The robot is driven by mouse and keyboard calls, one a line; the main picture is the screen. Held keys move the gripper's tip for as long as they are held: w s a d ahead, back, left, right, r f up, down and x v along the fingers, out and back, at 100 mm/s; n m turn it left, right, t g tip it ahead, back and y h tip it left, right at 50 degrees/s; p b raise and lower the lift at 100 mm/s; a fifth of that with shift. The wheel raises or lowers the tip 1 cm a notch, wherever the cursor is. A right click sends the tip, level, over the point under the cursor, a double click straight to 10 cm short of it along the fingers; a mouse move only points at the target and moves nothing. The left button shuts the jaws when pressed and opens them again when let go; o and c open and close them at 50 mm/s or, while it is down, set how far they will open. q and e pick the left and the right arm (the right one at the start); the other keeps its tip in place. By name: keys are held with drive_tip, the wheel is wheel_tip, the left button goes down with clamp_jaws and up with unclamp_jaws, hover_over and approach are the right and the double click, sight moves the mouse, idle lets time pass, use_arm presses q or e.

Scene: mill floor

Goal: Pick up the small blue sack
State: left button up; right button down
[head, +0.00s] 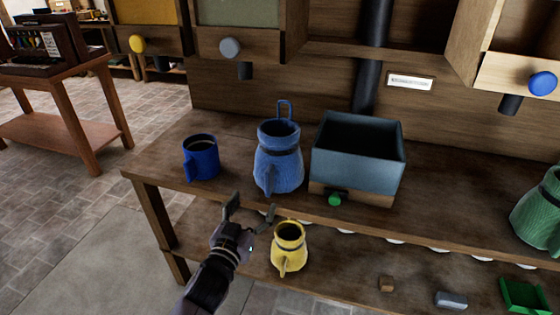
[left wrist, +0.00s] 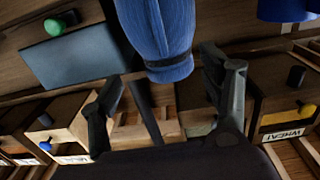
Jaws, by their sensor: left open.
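The small blue sack (head: 278,168) stands upright on the upper shelf of the wooden bench, between a blue mug and a blue-grey box. It has an open dark top. My left gripper (head: 250,210) is open and empty, in front of the shelf edge, just below and to the left of the sack in the head view. In the left wrist view the blue sack (left wrist: 160,32) shows above the gap between the open fingers (left wrist: 163,78), not held. My right gripper is not in view.
The blue mug (head: 201,160) stands left of the sack. The blue-grey box (head: 357,165) with a green knob stands close to its right. A yellow sack (head: 289,250) is on the lower shelf, near my gripper. A green sack (head: 540,215) is at the far right.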

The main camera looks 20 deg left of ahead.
sight(270, 170)
use_arm(q)
drive_tip(key=w, duration=0.8)
drive_tip(key=shift+w+d, duration=0.2)
drive_tip(key=shift+w, duration=0.05)
drive_tip(key=shift+w+d+r+p, duration=0.15)
drive_tip(key=shift+w+p, duration=0.1)
drive_tip(key=shift+w, duration=0.65)
drive_tip(key=shift+w+a+r+p, duration=0.1)
drive_tip(key=shift+w+p, duration=0.1)
drive_tip(key=shift+w, duration=0.65)
drive_tip(key=shift+w+d+r+p, duration=0.15)
drive_tip(key=shift+w+p, duration=0.1)
drive_tip(key=shift+w, duration=0.65)
drive_tip(key=shift+a, duration=0.15)
drive_tip(key=shift+c, duration=0.3)
clamp_jaws()
